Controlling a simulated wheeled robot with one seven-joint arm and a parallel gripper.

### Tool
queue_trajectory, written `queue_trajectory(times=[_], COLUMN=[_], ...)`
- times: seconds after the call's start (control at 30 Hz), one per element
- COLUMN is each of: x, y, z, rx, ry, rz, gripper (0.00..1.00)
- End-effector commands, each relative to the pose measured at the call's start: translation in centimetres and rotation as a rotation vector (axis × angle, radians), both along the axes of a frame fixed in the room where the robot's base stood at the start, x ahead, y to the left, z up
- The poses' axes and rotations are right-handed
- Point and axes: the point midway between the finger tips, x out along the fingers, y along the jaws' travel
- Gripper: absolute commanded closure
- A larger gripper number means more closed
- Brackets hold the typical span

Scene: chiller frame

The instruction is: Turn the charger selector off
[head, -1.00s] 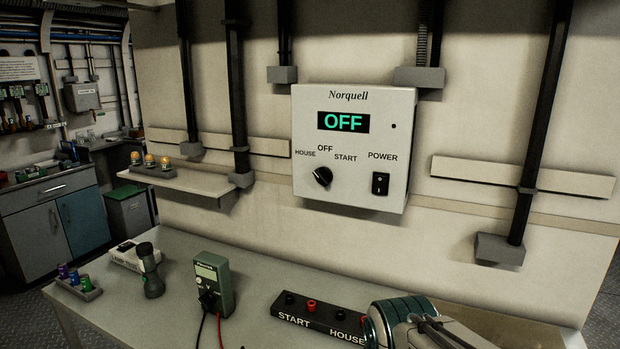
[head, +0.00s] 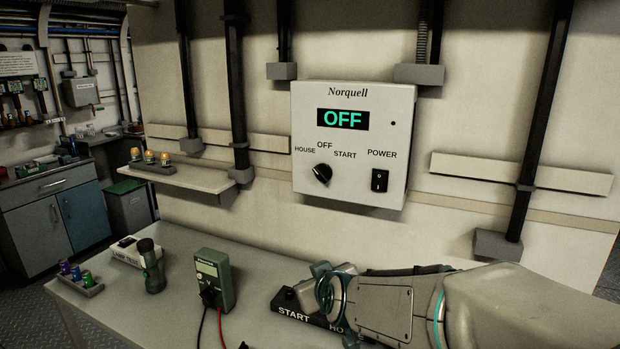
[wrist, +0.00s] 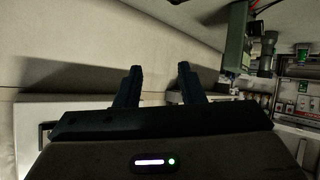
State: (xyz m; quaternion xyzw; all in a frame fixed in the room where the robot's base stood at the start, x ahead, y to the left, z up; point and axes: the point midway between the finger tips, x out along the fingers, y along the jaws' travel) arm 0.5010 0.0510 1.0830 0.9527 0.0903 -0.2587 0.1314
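The black selector knob (head: 322,174) sits below the labels HOUSE, OFF and START. A pale mark shows on the knob, but it is too small to tell exactly which label it lines up with. My gripper (wrist: 160,75) is open, with its two dark fingers apart and nothing between them in the wrist view. In the head view my arm reaches in from the lower right over the bench, below the box and clear of the knob; the fingers are hard to make out there.
A black power rocker switch (head: 380,181) is right of the knob. On the bench are a terminal block (head: 292,314) partly hidden by my arm, a green multimeter (head: 214,279) with leads, and a flashlight (head: 151,266). A small shelf (head: 190,177) holds amber lamps. Wall before the box is unobstructed.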

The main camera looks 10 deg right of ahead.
Motion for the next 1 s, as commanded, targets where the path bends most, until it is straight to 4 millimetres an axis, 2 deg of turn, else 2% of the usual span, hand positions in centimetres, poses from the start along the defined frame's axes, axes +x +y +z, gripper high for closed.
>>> queue_trajectory(times=[0.1,0.33,0.47,0.63,0.83,1.0], x=[3.1,7.1,8.0,8.1,8.1,10.0], y=[0.4,0.2,0.0,-0.1,-0.2,-0.8], z=[1.8,5.4,7.4,9.2,10.2,10.8], rx=[-0.083,-0.306,-0.450,-0.596,-0.658,-0.662], ry=[-0.159,-0.451,-0.588,-0.703,-0.749,-0.749], rz=[-0.007,-0.091,-0.162,-0.243,-0.283,-0.285], gripper=[0.65,0.65,0.65,0.65,0.65,0.65])
